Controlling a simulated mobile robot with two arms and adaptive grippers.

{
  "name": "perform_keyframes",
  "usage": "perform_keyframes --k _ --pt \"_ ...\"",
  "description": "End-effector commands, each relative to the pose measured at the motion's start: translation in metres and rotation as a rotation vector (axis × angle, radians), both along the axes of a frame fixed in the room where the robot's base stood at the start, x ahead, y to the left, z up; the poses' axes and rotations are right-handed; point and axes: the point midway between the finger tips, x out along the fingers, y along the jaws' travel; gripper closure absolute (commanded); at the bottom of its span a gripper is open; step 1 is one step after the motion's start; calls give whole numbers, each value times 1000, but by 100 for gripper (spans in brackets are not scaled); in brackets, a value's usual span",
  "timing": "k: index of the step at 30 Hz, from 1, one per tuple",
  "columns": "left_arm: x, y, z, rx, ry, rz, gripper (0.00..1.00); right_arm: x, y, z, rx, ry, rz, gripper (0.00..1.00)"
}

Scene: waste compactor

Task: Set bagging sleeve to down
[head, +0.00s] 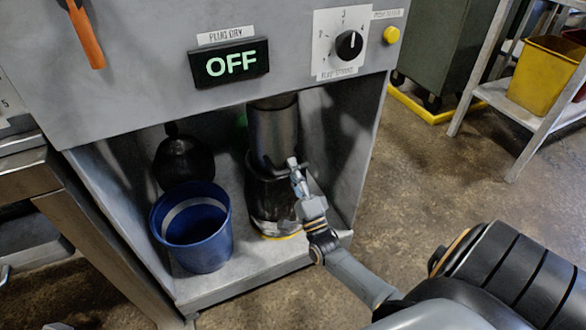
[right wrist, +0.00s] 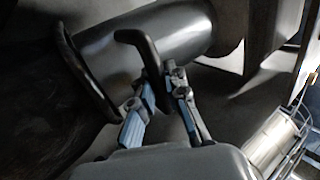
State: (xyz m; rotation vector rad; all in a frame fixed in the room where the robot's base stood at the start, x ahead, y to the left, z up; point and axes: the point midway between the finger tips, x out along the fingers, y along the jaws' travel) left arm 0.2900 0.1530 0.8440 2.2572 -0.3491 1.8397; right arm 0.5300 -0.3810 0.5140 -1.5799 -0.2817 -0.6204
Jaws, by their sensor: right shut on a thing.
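The bagging sleeve (head: 273,132) is a grey metal cylinder hanging under the machine, inside the open bay. A dark ring and a dark handle are at its lower end, above a dark container (head: 270,208) with a yellow base edge. In the right wrist view the sleeve (right wrist: 160,38) lies slanted across the top, with its black curved handle (right wrist: 137,43) in front. My right gripper (head: 296,168) reaches in from the lower right to the handle. The right wrist view shows its fingers (right wrist: 158,95) on both sides of the handle's end, shut on it. My left gripper is out of view.
A blue bucket (head: 207,256) and a dark round object (head: 183,160) stand left of the sleeve in the bay. The panel above has a display (head: 229,63) reading OFF, a black knob (head: 349,45) and a yellow button (head: 391,35). The bay's right wall is near my arm.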

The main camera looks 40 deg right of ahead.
Motion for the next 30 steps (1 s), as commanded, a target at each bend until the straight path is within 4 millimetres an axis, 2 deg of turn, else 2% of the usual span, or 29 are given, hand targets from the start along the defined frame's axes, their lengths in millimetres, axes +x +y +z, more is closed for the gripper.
perform_keyframes --k 15,16,19,30 --pt "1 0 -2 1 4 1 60 -1 1 -5 0 3 2 100" --pt "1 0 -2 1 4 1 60 -1 1 -5 0 3 2 83" --pt "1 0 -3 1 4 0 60 -1 1 -4 0 3 1 63" --pt "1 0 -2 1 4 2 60 -4 1 -6 0 2 1 63"
